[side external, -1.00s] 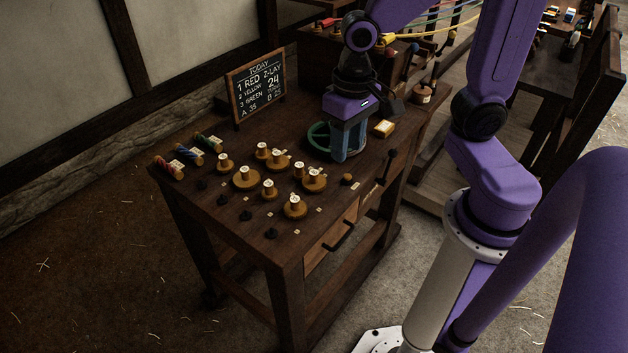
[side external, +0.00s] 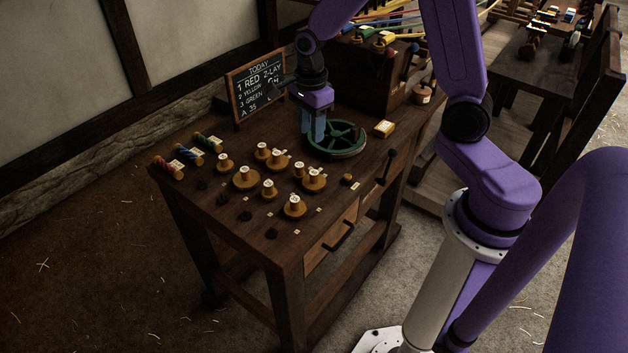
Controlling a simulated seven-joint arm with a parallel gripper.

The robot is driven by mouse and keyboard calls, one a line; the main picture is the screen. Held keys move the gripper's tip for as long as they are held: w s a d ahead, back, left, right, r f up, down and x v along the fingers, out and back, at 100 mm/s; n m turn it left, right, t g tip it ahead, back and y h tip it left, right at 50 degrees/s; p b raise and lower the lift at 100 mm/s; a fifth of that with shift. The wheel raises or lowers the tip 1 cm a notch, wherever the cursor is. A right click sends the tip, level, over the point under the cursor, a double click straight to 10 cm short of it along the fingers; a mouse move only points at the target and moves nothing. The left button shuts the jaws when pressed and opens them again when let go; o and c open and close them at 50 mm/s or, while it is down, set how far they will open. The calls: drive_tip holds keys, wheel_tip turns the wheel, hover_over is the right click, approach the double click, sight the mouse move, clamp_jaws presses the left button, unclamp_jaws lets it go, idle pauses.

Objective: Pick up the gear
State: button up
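Several brass-coloured gears with pale labelled hubs stand grouped on the dark wooden table (side external: 215,238). They include a large one (side external: 246,182) at the left, one (side external: 294,209) at the front and one (side external: 315,181) at the right. Which one the task means is not clear from this view. My gripper (side external: 313,139) points down behind the gears, beside the left edge of a green spoked wheel (side external: 337,153). Its two blue fingers look apart, with nothing visible between them. Whether a fingertip touches the wheel cannot be told.
A chalkboard (side external: 243,92) stands behind my gripper. Red, blue and green rope bobbins (side external: 188,154) lie at the left end. Dark pegs (side external: 246,215) line the front. A dark box (side external: 370,85) stands at the back.

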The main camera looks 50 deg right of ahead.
hover_over(314, 172)
drive_tip(key=f, duration=0.8)
drive_tip(key=shift+a+f, duration=0.35)
drive_tip(key=shift+f, duration=0.05)
drive_tip(key=shift+s+d+f, duration=0.1)
drive_tip(key=shift+d+f, duration=0.1)
drive_tip(key=shift+f, duration=0.75)
drive_tip(key=shift+d+f, duration=0.15)
drive_tip(key=shift+f, duration=1.6)
drive_tip(key=c, duration=0.7)
